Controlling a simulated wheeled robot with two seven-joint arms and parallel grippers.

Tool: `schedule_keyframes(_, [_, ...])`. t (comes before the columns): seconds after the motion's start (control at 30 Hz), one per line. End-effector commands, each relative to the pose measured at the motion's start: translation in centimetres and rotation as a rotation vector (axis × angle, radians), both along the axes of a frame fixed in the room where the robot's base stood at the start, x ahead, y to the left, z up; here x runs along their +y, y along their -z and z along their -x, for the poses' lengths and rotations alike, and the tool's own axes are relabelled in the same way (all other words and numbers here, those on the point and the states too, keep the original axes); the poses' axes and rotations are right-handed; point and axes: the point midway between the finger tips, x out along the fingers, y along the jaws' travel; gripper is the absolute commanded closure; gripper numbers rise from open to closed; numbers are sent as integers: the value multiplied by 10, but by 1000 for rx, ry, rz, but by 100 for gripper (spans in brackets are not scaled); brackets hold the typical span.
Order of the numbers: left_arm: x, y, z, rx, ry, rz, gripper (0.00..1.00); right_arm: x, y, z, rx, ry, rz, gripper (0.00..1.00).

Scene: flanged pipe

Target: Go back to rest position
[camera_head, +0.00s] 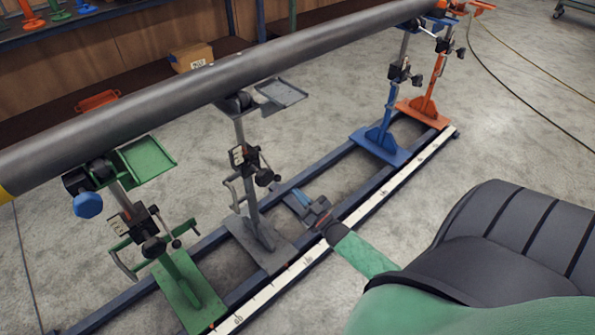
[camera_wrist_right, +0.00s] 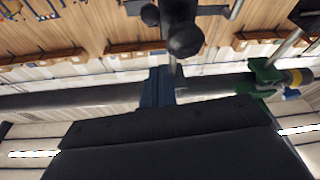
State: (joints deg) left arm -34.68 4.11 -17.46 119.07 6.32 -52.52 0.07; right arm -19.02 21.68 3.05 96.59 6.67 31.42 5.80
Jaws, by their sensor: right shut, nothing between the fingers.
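My right gripper (camera_head: 300,198) is shut and empty, with blue fingers on a dark wrist, low over the rail base between the grey stand (camera_head: 262,242) and the blue stand (camera_head: 380,143). Its fingers (camera_wrist_right: 158,86) point up in the right wrist view, over a large black body. The long dark pipe (camera_head: 200,95) runs diagonally above it on the stands; the gripper is apart from it. The green stand (camera_head: 185,285) is at the left, the orange stand (camera_head: 424,108) at the far end. My left gripper is not in view.
The blue rail base (camera_head: 335,175) and white ruled strip (camera_head: 350,222) run under the stands. A cardboard box (camera_head: 191,57) and orange tray (camera_head: 97,101) are behind the pipe. A cable (camera_head: 525,68) lies at the right on open grey floor.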

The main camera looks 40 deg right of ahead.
Motion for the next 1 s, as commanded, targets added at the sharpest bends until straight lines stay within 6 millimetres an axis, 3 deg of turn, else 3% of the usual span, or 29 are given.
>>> schedule_keyframes(0.43, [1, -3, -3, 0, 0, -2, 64, -2, 7, -2, 35, 11, 10, 100])
schedule_keyframes(0.73, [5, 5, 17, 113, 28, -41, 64, -16, 67, -13, 395, 109, 59, 100])
schedule_keyframes(1.0, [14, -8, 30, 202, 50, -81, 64, -6, 92, -6, 732, 173, 115, 100])
